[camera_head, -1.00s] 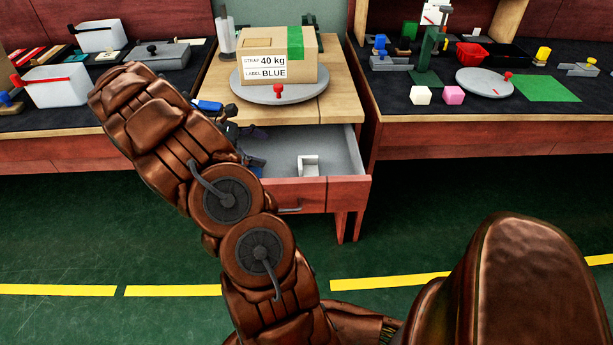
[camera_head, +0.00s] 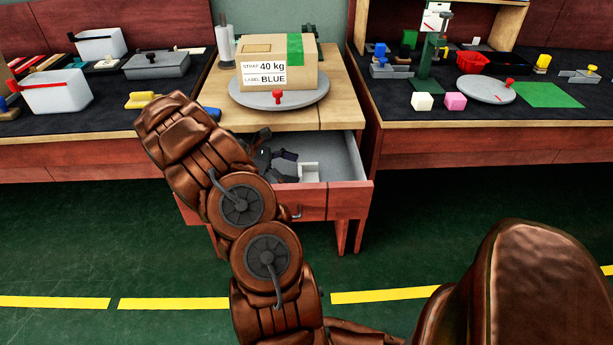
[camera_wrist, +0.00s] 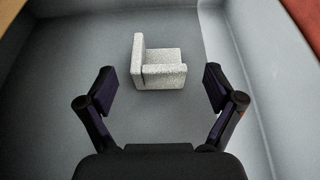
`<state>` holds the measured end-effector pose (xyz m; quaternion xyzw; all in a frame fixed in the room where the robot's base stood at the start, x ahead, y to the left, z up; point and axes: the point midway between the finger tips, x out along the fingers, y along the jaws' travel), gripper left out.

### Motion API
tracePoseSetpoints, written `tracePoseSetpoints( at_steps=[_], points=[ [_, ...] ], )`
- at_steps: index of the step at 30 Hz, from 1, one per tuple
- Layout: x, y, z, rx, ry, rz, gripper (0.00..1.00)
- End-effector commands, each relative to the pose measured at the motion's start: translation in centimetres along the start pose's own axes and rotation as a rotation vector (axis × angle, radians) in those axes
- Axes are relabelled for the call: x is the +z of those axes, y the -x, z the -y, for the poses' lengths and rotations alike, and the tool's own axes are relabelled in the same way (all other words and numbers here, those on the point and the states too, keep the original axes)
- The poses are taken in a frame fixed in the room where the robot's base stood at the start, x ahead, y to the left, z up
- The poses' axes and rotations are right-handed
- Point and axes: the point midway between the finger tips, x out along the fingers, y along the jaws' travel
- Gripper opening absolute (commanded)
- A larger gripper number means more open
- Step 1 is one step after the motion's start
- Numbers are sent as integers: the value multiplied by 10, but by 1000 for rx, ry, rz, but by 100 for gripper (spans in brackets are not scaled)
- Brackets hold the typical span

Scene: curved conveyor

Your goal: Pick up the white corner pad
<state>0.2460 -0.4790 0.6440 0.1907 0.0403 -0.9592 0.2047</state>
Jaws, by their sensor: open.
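The white corner pad (camera_wrist: 163,70) lies on the grey floor of the open drawer. In the wrist view it sits ahead of my gripper (camera_wrist: 157,92), a little beyond the fingertips and between their lines. The two dark fingers are spread and empty, and nothing touches the pad. In the head view the pad (camera_head: 309,172) is in the drawer, right of my gripper (camera_head: 280,163), which is partly hidden by my arm. The drawer (camera_head: 345,160) is pulled out under the wooden table.
The drawer walls (camera_wrist: 240,70) stand close around my gripper. Above, a cardboard box (camera_head: 305,75) rests on a grey turntable (camera_head: 310,97) on the table (camera_head: 340,110).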

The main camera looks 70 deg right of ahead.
Motion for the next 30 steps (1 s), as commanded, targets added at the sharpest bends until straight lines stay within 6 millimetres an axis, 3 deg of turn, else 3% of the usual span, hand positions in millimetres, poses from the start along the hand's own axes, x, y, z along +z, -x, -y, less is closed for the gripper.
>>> tracePoseSetpoints(
  at_steps=[13, 21, 30],
  points=[
    [-3, -48, -1, -3, 2, 2, 92],
    [-2, -52, -2, 0, 1, -1, 92],
    [-2, -52, -1, 0, 1, -1, 61]
  ],
)
